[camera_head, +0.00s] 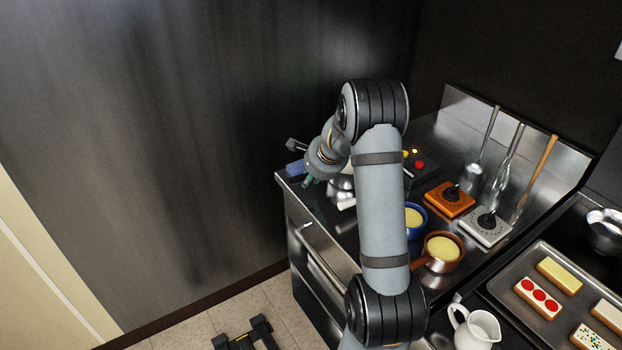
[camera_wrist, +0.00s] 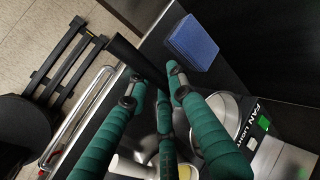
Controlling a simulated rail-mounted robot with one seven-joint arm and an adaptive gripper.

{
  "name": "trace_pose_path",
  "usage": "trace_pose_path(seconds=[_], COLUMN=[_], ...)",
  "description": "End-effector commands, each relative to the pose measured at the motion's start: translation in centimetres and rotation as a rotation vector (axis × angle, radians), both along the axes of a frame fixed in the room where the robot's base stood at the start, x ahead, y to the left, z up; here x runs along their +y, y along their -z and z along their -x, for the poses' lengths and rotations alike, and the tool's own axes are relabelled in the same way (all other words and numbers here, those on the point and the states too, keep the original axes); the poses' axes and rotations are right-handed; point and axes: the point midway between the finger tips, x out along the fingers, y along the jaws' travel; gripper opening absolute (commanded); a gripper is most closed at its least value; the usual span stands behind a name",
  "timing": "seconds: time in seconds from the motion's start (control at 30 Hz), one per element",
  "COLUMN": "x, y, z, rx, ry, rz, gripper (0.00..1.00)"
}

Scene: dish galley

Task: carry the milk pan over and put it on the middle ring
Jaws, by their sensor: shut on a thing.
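The milk pan appears to be the steel pan (camera_head: 341,183), partly hidden behind my arm near the left end of the counter. Its bright round body also shows beside my green fingers in the wrist view (camera_wrist: 226,109). My gripper (camera_head: 310,180) is shut on a black handle (camera_wrist: 136,62), which seems to belong to this pan. I cannot tell whether the pan touches the counter. The middle ring cannot be made out; my arm covers much of the dark worktop.
A blue sponge (camera_wrist: 193,42) lies near my fingertips. A blue pot (camera_head: 414,222) and a brown pot (camera_head: 441,248), both with yellow contents, stand right of my arm. Orange (camera_head: 448,201) and grey (camera_head: 484,231) dial boxes stand behind them. A white jug (camera_head: 476,331) is nearer.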

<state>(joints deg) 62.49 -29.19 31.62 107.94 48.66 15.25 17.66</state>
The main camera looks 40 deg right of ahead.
Motion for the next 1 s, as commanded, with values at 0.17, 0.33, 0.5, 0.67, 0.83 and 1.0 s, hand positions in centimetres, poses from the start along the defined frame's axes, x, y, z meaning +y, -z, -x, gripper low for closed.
trace_pose_path(seconds=[0.17, 0.33, 0.5, 0.67, 0.83, 1.0], x=[-0.1, 0.0, 0.0, 0.0, 0.0, 0.1], y=[0.0, 0.2, 0.2, 0.2, 0.0, -1.8], z=[-0.1, 0.0, 0.0, 0.0, 0.0, 0.9], rx=[-0.003, 0.0, 0.0, 0.0, 0.0, -0.003], ry=[-0.001, 0.001, 0.001, 0.001, 0.001, 0.002], rz=[0.005, -0.001, -0.001, -0.001, -0.001, 0.002], gripper=[0.0, 0.29, 0.39, 0.4, 0.4, 0.4])
